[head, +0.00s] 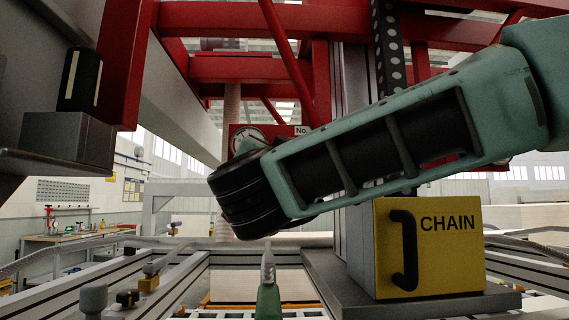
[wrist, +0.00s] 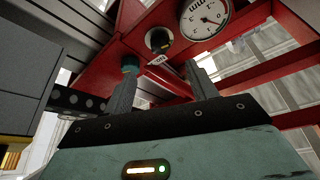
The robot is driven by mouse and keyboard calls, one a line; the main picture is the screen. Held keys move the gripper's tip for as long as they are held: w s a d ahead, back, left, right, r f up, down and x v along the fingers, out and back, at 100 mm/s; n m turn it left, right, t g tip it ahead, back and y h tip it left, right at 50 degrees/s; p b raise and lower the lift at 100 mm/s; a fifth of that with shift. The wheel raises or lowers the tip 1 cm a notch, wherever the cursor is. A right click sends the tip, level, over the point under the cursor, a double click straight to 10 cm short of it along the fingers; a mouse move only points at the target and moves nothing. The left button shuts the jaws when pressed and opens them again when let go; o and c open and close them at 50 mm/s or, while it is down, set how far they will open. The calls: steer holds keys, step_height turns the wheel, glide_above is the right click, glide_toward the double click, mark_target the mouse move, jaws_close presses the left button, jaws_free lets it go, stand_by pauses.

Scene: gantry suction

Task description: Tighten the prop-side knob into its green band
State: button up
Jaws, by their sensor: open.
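In the wrist view a round black knob (wrist: 158,40) with a pale mark sits on a red panel (wrist: 118,42). A white dial gauge (wrist: 205,16) with a dark needle is to its right; I cannot make out a green band. A dark green round part (wrist: 130,63) shows by the left fingertip. My gripper (wrist: 161,67) is open and empty, its two grey fingers pointing at the panel, with the black knob beyond the gap. I cannot tell whether the left finger touches the green part. In the head view the gauge (head: 247,134) is partly hidden behind my arm.
Red beams (head: 230,70) cross above and behind my arm. A yellow CHAIN box (head: 445,255) with a black handle stands below it on the right. A black cylinder with pale stripes (head: 80,80) stands on a grey block at left.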

steer(key=b+v, duration=0.1)
steer(key=v, duration=0.6)
steer(key=shift+b, duration=0.3)
steer(key=s+d+r+n+g+y+p, duration=0.2)
steer(key=d+r+n+g+y+p, duration=0.15)
steer(key=r+n+p, duration=0.35)
steer(key=w+p, duration=0.4)
steer(key=w, duration=1.3)
steer(key=shift+w+f+y, duration=0.15)
steer(key=shift+w+y, duration=0.2)
steer(key=c, duration=1)
